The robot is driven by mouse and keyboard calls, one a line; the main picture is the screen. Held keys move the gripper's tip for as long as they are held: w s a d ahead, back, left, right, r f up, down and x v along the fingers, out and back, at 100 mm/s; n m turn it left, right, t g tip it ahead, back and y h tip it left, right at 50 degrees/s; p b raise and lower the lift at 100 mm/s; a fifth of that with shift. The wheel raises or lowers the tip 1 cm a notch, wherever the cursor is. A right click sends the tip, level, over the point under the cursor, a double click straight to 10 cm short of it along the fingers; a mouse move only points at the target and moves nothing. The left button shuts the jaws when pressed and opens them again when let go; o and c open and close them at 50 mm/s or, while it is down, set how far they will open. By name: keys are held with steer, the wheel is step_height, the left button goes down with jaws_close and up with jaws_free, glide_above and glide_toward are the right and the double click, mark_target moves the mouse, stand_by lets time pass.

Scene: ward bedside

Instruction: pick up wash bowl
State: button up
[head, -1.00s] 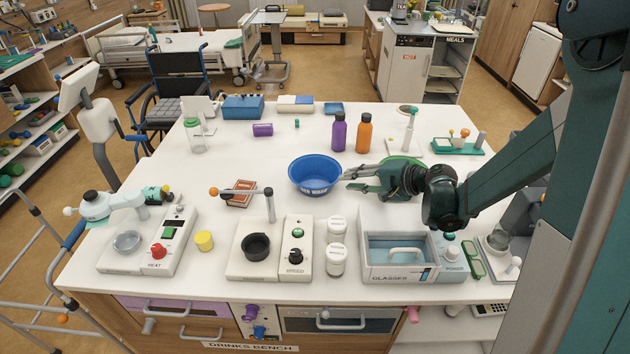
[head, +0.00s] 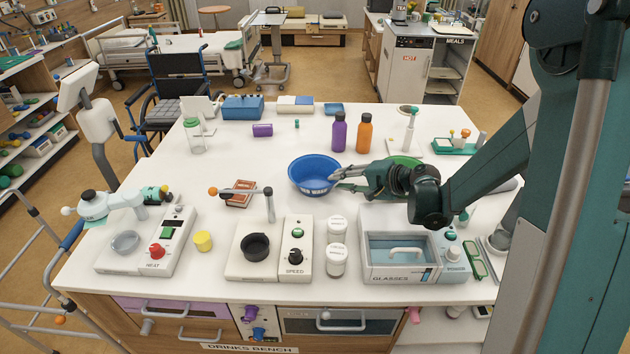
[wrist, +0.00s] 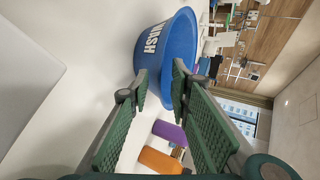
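The blue wash bowl (head: 316,176) stands upright near the middle of the white bench, with white lettering on its side. My gripper (head: 336,182) is at the bowl's right side, pointing left. In the wrist view, the bowl (wrist: 165,62) lies ahead of my gripper (wrist: 160,90), its rim between the two green fingers. The fingers are apart, one on the outer wall side and one on the inner side of the rim. I cannot tell whether either finger touches the bowl.
A purple bottle (head: 339,131) and an orange bottle (head: 364,133) stand behind the bowl. A green round item (head: 403,161) is partly hidden behind my gripper. A glasses cleaner (head: 402,255), white jars (head: 337,260) and a speed unit (head: 270,247) stand in front.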

steer(key=shift+c, duration=0.3)
jaws_close()
steer(key=shift+r, duration=0.1)
step_height(320, 180, up, 10)
steer(key=p, duration=0.2)
stand_by(0.5)
stand_by(0.5)
